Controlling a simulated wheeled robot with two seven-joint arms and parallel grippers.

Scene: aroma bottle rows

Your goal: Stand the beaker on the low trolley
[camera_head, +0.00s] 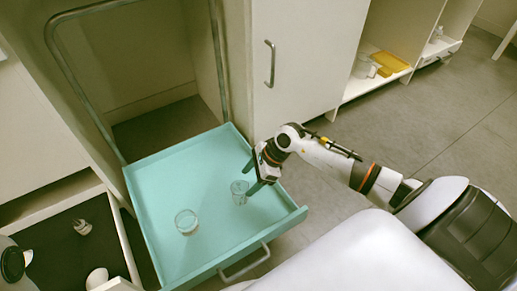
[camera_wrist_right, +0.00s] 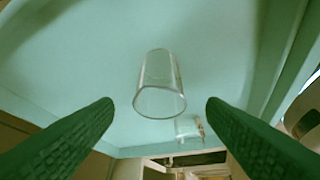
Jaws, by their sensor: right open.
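A clear glass beaker (camera_head: 239,192) stands upright on the turquoise deck of the low trolley (camera_head: 155,180), toward its right side. A second clear glass vessel (camera_head: 186,221) stands on the same deck to its left. My right gripper (camera_head: 253,177) is open, with its green fingers low beside the beaker. In the right wrist view the beaker (camera_wrist_right: 160,85) shows ahead between the spread fingers (camera_wrist_right: 160,108), touching neither as far as I can see. The other vessel (camera_wrist_right: 188,129) shows smaller there. My left gripper is not visible.
A metal tube frame (camera_head: 220,60) rises behind the trolley deck. A white cabinet door (camera_head: 310,50) stands close behind my right gripper. A shelf at the back holds a yellow tray (camera_head: 391,63). The grey floor (camera_head: 440,115) at right is clear.

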